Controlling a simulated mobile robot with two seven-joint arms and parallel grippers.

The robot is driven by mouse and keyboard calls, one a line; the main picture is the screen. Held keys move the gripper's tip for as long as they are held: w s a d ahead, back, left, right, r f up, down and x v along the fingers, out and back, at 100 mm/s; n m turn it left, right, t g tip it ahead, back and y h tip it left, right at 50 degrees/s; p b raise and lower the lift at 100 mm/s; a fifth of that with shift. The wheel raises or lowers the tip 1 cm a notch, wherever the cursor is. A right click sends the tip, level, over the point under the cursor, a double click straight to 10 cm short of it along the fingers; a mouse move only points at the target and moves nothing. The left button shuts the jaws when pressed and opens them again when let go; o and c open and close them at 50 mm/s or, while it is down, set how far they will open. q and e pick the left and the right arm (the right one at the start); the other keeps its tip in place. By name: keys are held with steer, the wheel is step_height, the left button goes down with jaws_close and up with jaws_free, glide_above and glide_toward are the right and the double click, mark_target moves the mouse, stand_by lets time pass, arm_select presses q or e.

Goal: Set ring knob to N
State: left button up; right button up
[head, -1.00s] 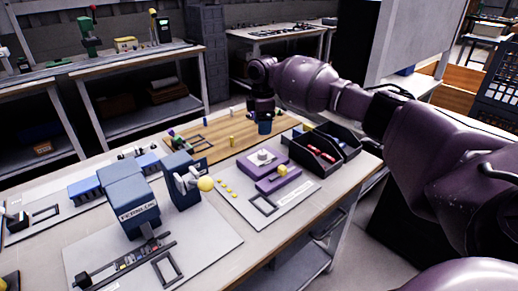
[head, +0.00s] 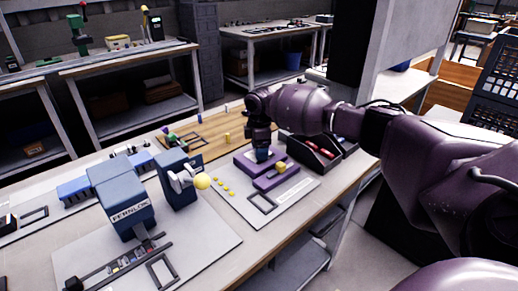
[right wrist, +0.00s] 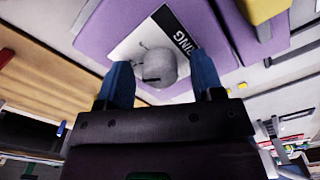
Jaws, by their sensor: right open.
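The purple block also shows in the head view (head: 242,160), where the knob is hidden behind my right gripper. My right gripper (head: 263,155) is just over the block. In the right wrist view its two blue fingers (right wrist: 164,85) are open, one on each side of the knob's near part. Whether they touch it I cannot tell. A dark mark shows on the knob; the letter N cannot be made out. My left gripper is not in view.
A yellow knob (head: 281,167) stands close to the right gripper on the purple part. A black bin (head: 318,155) with red items is just right. Small yellow pieces lie between.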

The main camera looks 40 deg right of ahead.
steer(key=c, duration=0.9)
steer(key=shift+r, duration=0.1)
